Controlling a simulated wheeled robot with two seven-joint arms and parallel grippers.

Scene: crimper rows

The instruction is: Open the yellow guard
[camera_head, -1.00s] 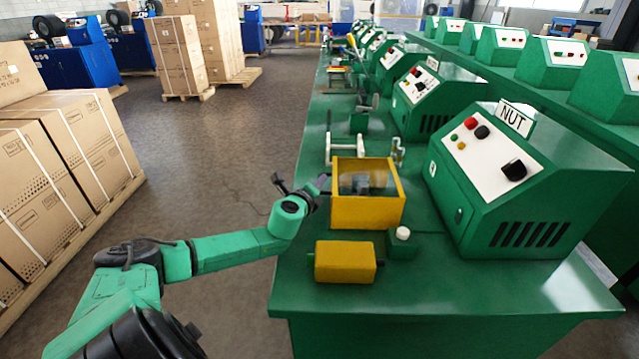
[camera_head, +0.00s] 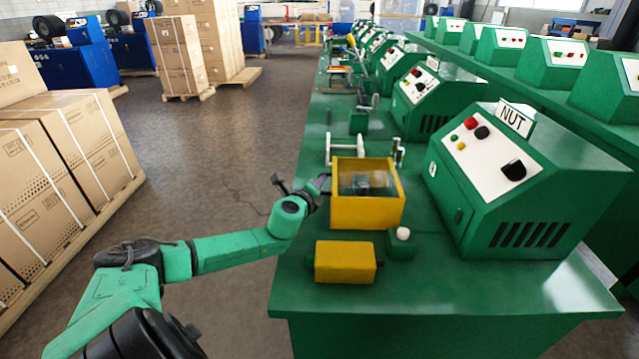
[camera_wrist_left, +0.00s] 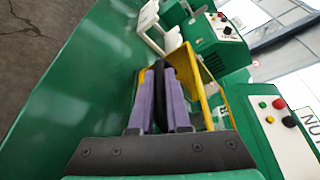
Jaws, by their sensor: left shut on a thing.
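The yellow guard (camera_head: 367,212) is a box-like cover with a yellow frame and a clear window, on the green bench in front of the NUT control box. Dark machine parts show through its window. It appears down over them. Its yellow edge also shows in the left wrist view (camera_wrist_left: 190,62). My left gripper (camera_head: 322,184) is at the guard's left side in the head view. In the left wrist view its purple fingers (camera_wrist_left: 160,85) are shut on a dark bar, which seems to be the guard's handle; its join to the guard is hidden. My right gripper is out of view.
A yellow block (camera_head: 345,262) and a small green box with a white knob (camera_head: 402,235) stand in front of the guard. The NUT control box (camera_head: 520,185) stands to its right. A white frame (camera_head: 343,150) is behind. Open floor (camera_head: 240,130) lies left of the bench.

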